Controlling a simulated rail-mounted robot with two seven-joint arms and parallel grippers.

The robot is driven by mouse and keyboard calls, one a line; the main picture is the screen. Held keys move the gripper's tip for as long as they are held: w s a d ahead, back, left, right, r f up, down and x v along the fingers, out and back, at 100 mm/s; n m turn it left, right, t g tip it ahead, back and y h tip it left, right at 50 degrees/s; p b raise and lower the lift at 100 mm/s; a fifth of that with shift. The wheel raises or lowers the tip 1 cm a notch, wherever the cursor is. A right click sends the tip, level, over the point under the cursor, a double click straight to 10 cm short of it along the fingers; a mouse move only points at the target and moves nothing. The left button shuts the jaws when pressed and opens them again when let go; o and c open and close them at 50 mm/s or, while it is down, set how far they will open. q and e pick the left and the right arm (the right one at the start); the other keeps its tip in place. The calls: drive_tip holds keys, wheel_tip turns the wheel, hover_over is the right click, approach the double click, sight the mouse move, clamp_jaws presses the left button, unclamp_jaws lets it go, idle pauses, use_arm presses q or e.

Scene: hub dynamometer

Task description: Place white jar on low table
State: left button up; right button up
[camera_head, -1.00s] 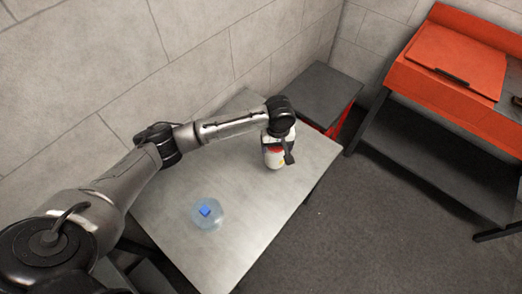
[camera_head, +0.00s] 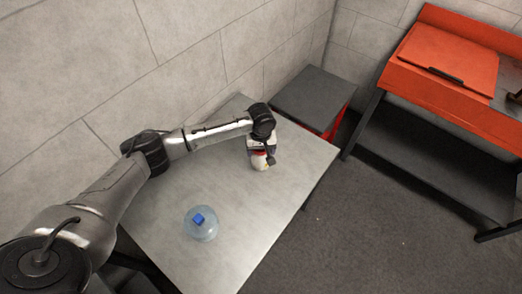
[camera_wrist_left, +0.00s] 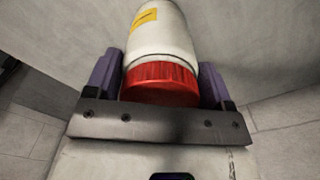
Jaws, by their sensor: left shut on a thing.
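The white jar has a red lid and a yellow label. In the head view the jar (camera_head: 260,159) is at the left arm's end, over the far part of the grey metal table (camera_head: 240,190). It looks tilted; I cannot tell whether it touches the tabletop. My left gripper (camera_head: 262,150) is shut on it. In the left wrist view the jar (camera_wrist_left: 160,35) sits between the purple finger pads of the left gripper (camera_wrist_left: 158,76), with the red lid nearest the palm. My right gripper is not in view.
A clear round bottle with a blue cap (camera_head: 200,223) stands on the table's near part. A dark-topped red cabinet (camera_head: 314,95) stands in the far corner. A red workbench (camera_head: 440,65) with a lower dark shelf is at right. The wall runs close along the table's left.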

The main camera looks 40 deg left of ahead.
use_arm(q)
drive_tip(key=shift+w, duration=0.1)
drive_tip(key=o, duration=1.5)
drive_tip(key=shift+f, duration=0.1)
wheel_tip(320, 180, up, 12)
drive_tip(key=p, duration=0.3)
drive_tip(key=shift+r, duration=0.2)
